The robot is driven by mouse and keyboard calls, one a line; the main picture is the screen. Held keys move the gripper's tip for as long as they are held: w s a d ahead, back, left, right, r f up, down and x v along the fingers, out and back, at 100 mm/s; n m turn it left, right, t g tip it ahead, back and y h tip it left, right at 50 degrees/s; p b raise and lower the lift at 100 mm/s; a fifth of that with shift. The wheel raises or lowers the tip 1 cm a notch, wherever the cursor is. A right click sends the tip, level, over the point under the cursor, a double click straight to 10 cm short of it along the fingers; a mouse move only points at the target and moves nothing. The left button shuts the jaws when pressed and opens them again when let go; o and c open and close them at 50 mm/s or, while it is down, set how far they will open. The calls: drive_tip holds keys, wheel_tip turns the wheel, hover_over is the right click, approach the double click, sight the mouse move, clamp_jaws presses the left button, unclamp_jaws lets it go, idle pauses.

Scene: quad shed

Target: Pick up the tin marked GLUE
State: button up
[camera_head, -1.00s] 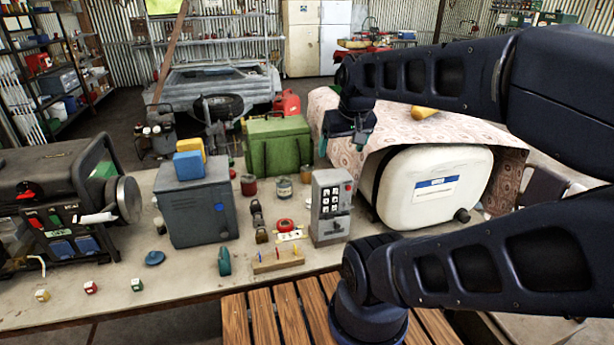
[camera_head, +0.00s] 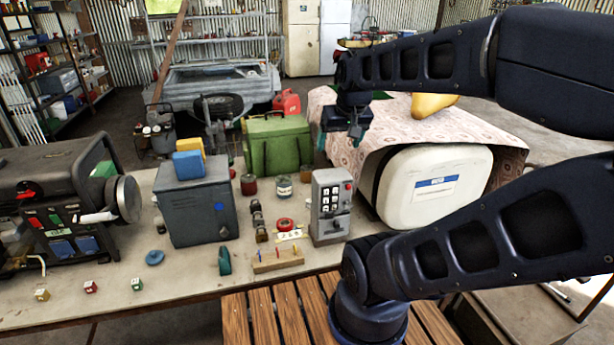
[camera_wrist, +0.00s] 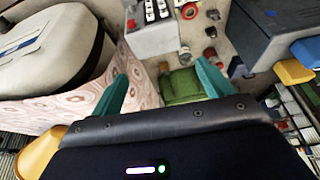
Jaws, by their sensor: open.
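Two small tins stand on the bench in front of the green chest: a dark red one (camera_head: 249,184) and one with a pale label band (camera_head: 284,187). I cannot read GLUE on either. In the wrist view the pale-banded tin (camera_wrist: 184,55) and the red tin (camera_wrist: 210,55) appear beyond the fingers, small and partly seen from above. My gripper (camera_head: 338,141) is high over the bench, right of the green chest and away from the tins. In the wrist view its teal fingers (camera_wrist: 161,82) are spread apart with nothing between them.
The green chest (camera_head: 277,145) stands behind the tins. A grey keypad box (camera_head: 331,207) stands to their right and a grey metal box (camera_head: 197,210) to their left. A large white tank (camera_head: 435,187) is on the right, by a patterned cloth (camera_head: 375,130).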

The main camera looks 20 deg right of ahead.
drive_tip(key=w+f+m, duration=0.2)
drive_tip(key=w, duration=0.9)
drive_tip(key=m+h, duration=0.3)
drive_tip(key=m, duration=0.1)
approach(306, 169)
drive_tip(key=w+f, duration=0.1)
drive_tip(key=shift+g, duration=0.4)
drive_tip(key=shift+x, duration=5.65)
drive_tip(key=shift+d, duration=0.2)
drive_tip(key=shift+c, duration=0.2)
drive_tip(key=shift+r, duration=0.1)
drive_tip(key=c, duration=1.1)
